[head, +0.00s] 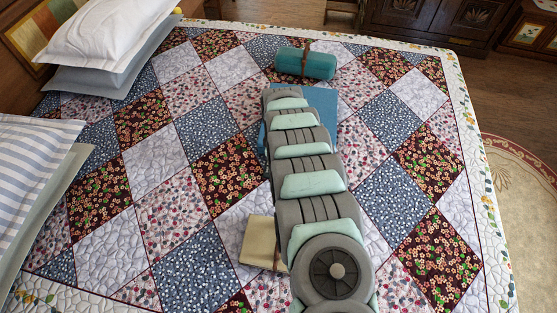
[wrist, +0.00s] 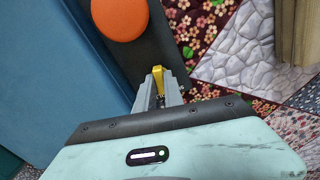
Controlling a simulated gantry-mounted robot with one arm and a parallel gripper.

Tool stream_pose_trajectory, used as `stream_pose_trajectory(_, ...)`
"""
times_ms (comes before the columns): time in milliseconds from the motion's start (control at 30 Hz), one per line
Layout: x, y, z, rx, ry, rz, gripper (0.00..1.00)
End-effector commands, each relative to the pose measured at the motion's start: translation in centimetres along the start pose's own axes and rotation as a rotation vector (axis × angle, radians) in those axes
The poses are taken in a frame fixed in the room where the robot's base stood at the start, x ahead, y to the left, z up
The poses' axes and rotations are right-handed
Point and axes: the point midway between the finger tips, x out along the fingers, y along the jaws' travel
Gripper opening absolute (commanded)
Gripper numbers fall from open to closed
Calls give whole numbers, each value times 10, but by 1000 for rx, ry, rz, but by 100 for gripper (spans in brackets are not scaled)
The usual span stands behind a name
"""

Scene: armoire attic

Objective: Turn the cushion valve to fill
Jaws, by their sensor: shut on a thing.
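In the wrist view my gripper (wrist: 158,88) is shut on a small yellow piece (wrist: 158,78), which looks like the valve lever. Only its top shows between the grey fingertips. It is at the end of a dark strip (wrist: 150,50) that bears a round orange disc (wrist: 119,17). The blue cushion (wrist: 50,70) lies along the left of the strip. In the head view the blue cushion (head: 322,103) lies on the bed, partly covered by my arm. My gripper and the yellow piece are hidden there. Valve markings are not visible.
A rolled teal bundle with a brown strap (head: 306,65) lies beyond the cushion. A cream folded block (head: 259,242) lies left of my arm. Pillows (head: 100,30) are stacked at the bed's left. The patchwork quilt (head: 150,165) is otherwise mostly clear.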

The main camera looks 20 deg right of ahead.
Motion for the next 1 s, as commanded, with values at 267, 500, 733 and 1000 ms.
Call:
stream_pose_trajectory(267,0,0,-1,254,1,1,0)
stream_pose_trajectory(500,1,0,-1,434,2,1,0)
stream_pose_trajectory(733,1,0,-1,542,1,1,0)
stream_pose_trajectory(1000,1,0,0,596,1,0,0)
